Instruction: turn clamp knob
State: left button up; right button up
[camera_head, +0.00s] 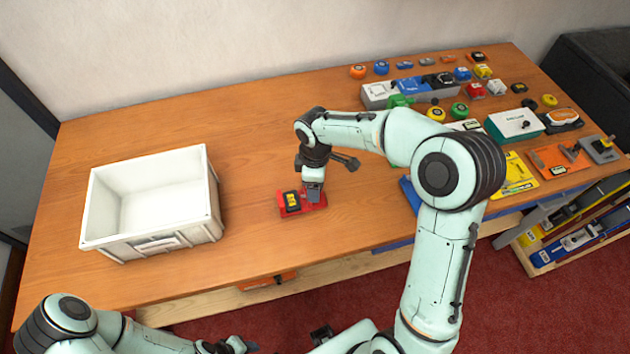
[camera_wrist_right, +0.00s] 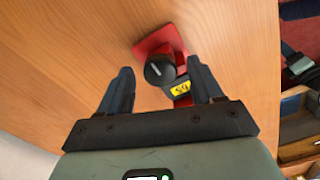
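A red clamp (camera_head: 291,208) with a yellow label lies on the wooden table, right of the white bin. In the right wrist view, the red clamp (camera_wrist_right: 166,40) shows a round black knob (camera_wrist_right: 159,69) with a white pointer line and a yellow tag. My right gripper (camera_head: 313,192) points down at the clamp and hides part of it. In the right wrist view, my right gripper (camera_wrist_right: 160,66) is open, one finger on each side of the knob, with a gap at least on the left. My left gripper (camera_head: 232,346) is low at the front edge, its fingers unclear.
A white bin (camera_head: 207,192) stands on the left of the table (camera_head: 248,120). Many small tools and boxes, including a green-and-white box (camera_head: 514,124), fill the right side. Bare wood lies around the clamp. A wooden rack (camera_head: 578,240) stands at the right.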

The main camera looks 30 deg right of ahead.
pick_arm(q)
jog(key=shift+w+r+p, duration=0.75)
jog(key=shift+r, duration=0.25)
pick_arm(e)
notch_tip(320, 180, up, 13)
jog(key=shift+r, duration=0.2)
